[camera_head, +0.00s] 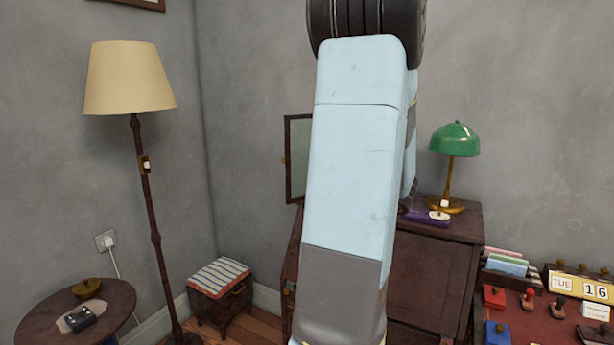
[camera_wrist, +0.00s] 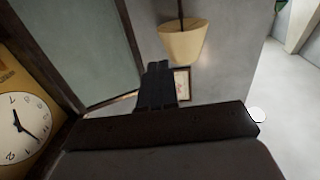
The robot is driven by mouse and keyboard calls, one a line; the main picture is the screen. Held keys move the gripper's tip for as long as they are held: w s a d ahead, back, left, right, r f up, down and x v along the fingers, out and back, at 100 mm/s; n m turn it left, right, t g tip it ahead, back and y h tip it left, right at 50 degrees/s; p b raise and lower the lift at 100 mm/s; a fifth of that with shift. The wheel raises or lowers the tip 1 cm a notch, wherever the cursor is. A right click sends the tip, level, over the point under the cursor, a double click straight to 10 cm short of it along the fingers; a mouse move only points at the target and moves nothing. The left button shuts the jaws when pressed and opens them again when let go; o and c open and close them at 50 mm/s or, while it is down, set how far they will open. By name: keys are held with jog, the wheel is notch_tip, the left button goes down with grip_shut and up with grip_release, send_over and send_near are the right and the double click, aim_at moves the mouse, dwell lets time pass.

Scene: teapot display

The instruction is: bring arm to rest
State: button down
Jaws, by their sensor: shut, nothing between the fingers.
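My arm stands raised in the middle of the head view, its pale blue link and dark joint filling the centre. My gripper is hidden in that view. In the wrist view my gripper (camera_wrist: 155,85) shows as dark fingers set together, with nothing between them. Beyond the fingertips are a grey wall and a cream lampshade (camera_wrist: 184,42). A clock (camera_wrist: 25,128) with a white face is close at the left of the wrist view.
A dark wooden bureau (camera_head: 432,285) stands behind my arm, with a green lamp (camera_head: 455,140) on it. A floor lamp (camera_head: 130,80), a round table (camera_head: 35,325) and a striped stool (camera_head: 219,278) are left. Stamps and a date calendar (camera_head: 580,287) are at right.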

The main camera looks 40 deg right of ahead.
jog(key=shift+s, duration=0.15)
jog(key=a+n+g+y, duration=0.1)
jog(key=a+g+y, duration=0.6)
jog(key=a, duration=1.5)
jog(key=s+a+m+g+h, duration=0.3)
jog(key=s+a+g+h, duration=0.2)
jog(key=s+a+h, duration=0.6)
jog(key=shift+s+a+m, duration=0.3)
jog(key=shift+s+a, duration=0.2)
jog(key=shift+s, duration=0.65)
